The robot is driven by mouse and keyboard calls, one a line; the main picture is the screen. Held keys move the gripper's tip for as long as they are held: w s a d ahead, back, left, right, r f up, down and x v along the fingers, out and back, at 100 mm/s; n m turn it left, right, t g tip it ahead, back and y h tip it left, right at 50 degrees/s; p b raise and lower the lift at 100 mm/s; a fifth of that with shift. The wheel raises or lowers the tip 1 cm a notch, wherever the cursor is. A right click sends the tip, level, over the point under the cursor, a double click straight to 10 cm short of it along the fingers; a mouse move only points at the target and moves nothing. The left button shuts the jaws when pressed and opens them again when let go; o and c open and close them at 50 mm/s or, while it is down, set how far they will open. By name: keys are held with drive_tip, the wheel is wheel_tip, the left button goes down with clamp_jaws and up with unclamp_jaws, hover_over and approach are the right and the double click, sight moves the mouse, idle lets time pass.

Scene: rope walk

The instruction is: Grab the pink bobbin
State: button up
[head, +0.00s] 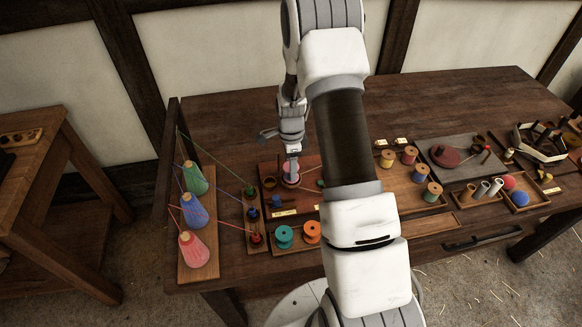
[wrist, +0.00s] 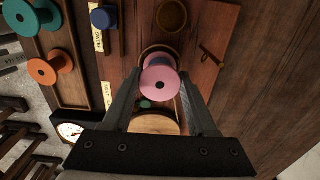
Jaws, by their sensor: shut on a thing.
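The pink bobbin (wrist: 160,84) is between the two fingers of my gripper (wrist: 160,92) in the wrist view. Its round pink flange with a dark centre hole faces the camera. My gripper is shut on it. In the head view the pink bobbin (head: 291,180) shows under my gripper (head: 291,174), at the reddish-brown board on the table. I cannot tell whether the bobbin still touches what is beneath it.
A teal spool (head: 284,236) and an orange spool (head: 312,231) sit in a tray in front. Cones of yarn (head: 194,178) stand at the left on a wooden board. Several thread spools (head: 409,155) fill a tray right of my arm. The table's back strip (head: 240,115) is clear.

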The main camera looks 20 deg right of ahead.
drive_tip(key=shift+r+p, duration=1.7)
drive_tip(key=shift+r, duration=1.85)
drive_tip(key=shift+f, duration=0.1)
